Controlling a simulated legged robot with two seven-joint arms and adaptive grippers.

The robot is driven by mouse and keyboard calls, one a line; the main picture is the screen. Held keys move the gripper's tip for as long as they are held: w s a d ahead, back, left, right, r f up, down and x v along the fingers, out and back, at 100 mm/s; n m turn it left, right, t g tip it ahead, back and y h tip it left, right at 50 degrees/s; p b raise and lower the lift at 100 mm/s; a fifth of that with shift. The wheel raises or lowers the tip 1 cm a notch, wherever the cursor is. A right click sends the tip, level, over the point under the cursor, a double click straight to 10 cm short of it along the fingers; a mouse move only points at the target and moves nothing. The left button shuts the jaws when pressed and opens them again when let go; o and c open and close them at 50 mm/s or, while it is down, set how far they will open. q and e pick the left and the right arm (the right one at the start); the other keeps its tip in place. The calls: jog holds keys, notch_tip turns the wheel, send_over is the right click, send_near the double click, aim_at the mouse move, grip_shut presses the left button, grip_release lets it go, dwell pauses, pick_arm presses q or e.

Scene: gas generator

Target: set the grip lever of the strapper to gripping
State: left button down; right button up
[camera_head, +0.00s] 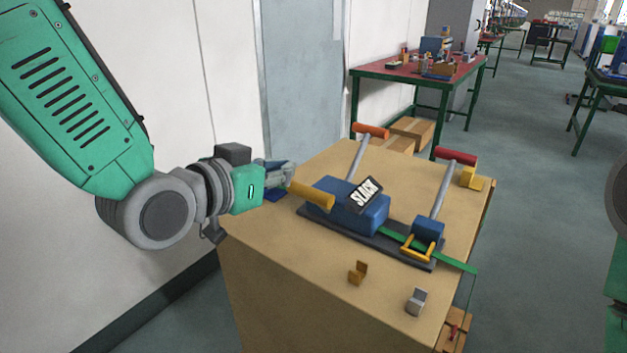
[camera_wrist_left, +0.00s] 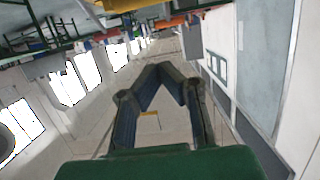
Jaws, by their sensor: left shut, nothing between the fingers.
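The strapper (camera_head: 358,215) lies on top of a large cardboard box. It has a blue body on a dark base, a small sign reading "SLACK", a long lever with an orange grip (camera_head: 370,131) and one with a dark red grip (camera_head: 456,156). A short yellow handle (camera_head: 312,194) sticks out of its left side. I cannot tell which of these is the grip lever. My left gripper (camera_head: 281,176) is at the left end of the yellow handle; contact is unclear. In the left wrist view its fingers (camera_wrist_left: 160,68) meet at the tips, with nothing between them.
On the box (camera_head: 275,260) stand a brown clip (camera_head: 358,272), a grey clip (camera_head: 416,301) and a yellow clip (camera_head: 471,178). A green strap (camera_head: 455,264) runs over the right edge. A red-topped table (camera_head: 400,70) stands behind. A white wall (camera_head: 165,60) is close on the left.

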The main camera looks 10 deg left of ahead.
aim_at(310, 188)
pick_arm(q)
jog(key=b+x, duration=0.2)
jog(key=x, duration=0.8)
jog(key=shift+w+f, duration=0.2)
jog(key=shift+s+a+f+b, duration=0.15)
jog(key=shift+s+f+b, duration=0.05)
jog(key=shift+s+f, duration=0.3)
jog(key=shift+s+a+f+b, duration=0.2)
jog(key=shift+s+f, duration=0.2)
jog(key=shift+f, duration=0.25)
jog(key=shift+s+a+f, duration=0.1)
jog(key=shift+s+f, duration=0.2)
jog(key=shift+a, duration=0.1)
